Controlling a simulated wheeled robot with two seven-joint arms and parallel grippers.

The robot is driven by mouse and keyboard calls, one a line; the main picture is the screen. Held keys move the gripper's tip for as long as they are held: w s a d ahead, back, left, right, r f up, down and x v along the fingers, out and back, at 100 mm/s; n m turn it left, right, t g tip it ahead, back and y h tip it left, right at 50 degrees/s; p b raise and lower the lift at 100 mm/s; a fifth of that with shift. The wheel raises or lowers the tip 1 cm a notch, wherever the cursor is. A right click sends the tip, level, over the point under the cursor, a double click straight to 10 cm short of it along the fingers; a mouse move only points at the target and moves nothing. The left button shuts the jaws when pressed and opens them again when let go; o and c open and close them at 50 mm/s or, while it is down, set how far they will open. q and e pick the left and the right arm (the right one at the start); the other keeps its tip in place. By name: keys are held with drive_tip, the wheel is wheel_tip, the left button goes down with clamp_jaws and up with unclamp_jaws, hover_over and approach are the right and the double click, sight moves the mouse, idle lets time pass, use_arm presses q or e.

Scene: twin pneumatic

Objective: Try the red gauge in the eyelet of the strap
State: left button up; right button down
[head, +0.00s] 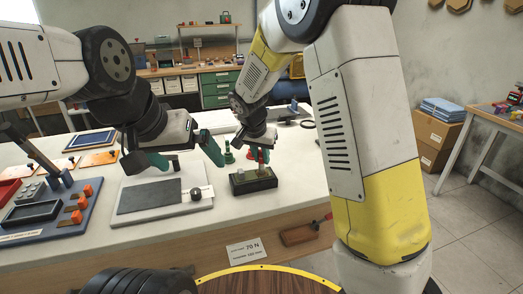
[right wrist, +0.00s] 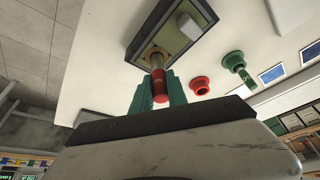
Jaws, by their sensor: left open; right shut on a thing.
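My right gripper (head: 261,155) is shut on the red gauge (head: 261,157), upright over a dark block (head: 262,186) with an olive top. In the right wrist view, the green fingers (right wrist: 158,100) grip the red handle (right wrist: 160,86). Its metal pin (right wrist: 158,61) meets the brass-coloured eyelet (right wrist: 149,52) in the olive strap (right wrist: 172,42). The pin's far end is hidden, so its depth cannot be told. My left gripper (head: 184,156) is open and empty, above the grey-and-white board, left of the block.
A green gauge (right wrist: 234,61) and another red piece (right wrist: 200,87) stand behind the block. The board (head: 150,197) with a dark ball (head: 196,194) lies left of the block. A blue tray (head: 50,222) with orange pieces is at far left. The table's front edge is close.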

drive_tip(key=shift+f, duration=1.35)
idle(0.9)
drive_tip(key=shift+r, duration=0.1)
idle(1.1)
drive_tip(key=shift+r, duration=3.45)
